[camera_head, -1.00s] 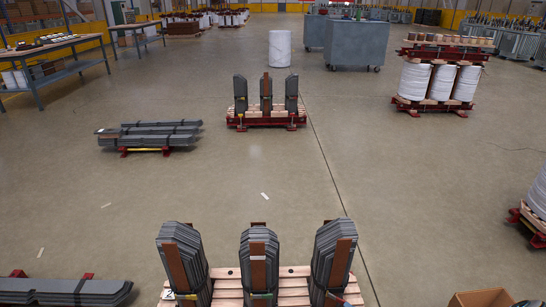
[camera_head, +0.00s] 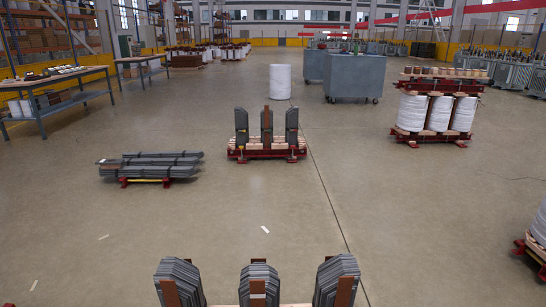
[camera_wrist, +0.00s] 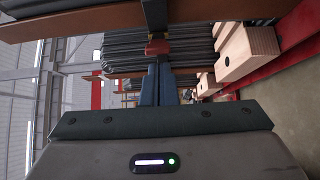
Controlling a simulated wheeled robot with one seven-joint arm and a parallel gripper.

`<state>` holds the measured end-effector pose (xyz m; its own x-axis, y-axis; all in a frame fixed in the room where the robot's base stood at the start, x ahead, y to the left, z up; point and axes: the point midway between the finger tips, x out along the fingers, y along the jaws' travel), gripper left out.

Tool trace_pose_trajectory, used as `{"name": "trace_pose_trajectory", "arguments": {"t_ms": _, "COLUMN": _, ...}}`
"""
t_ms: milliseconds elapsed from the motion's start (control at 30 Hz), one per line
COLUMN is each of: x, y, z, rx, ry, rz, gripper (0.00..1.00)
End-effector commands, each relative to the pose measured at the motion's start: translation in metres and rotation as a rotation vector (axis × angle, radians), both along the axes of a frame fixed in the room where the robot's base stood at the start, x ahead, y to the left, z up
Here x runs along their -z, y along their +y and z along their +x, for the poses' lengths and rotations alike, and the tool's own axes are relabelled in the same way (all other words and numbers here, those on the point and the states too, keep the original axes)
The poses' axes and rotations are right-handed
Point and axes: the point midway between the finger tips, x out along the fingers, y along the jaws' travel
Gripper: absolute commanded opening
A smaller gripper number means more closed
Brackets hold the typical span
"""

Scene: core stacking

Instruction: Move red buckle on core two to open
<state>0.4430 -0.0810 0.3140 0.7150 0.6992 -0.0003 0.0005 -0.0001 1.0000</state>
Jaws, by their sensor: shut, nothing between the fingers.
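In the wrist view, my gripper (camera_wrist: 158,70) points forward with its blue fingers shut and nothing between them. A red buckle (camera_wrist: 157,47) sits on a dark strap (camera_wrist: 154,14) just beyond the fingertips. Whether the fingers touch it cannot be told. The strap runs over grey laminated core sheets (camera_wrist: 118,46) with brown boards beside them. In the head view, three upright core legs, left (camera_head: 180,284), middle (camera_head: 259,285) and right (camera_head: 336,282), stand at the bottom edge, their lower parts cut off. No buckle or core number is readable there, and my gripper is not in that view.
Pale wooden blocks (camera_wrist: 247,52) and a red beam (camera_wrist: 300,28) lie at the right in the wrist view. In the head view, another core (camera_head: 267,130), a flat sheet stack (camera_head: 152,166) and a coil assembly (camera_head: 437,112) stand farther off. Open floor lies between.

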Motion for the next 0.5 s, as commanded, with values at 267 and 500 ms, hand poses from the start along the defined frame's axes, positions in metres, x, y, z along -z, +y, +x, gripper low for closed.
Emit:
{"name": "trace_pose_trajectory", "arguments": {"t_ms": 267, "x": -0.001, "y": 0.015, "z": -0.005, "rx": -0.002, "ry": 0.001, "rz": 0.002, "gripper": 0.00}}
{"name": "trace_pose_trajectory", "arguments": {"t_ms": 500, "x": 0.000, "y": 0.017, "z": -0.006, "rx": -0.002, "ry": -0.001, "rz": 0.001, "gripper": 0.00}}
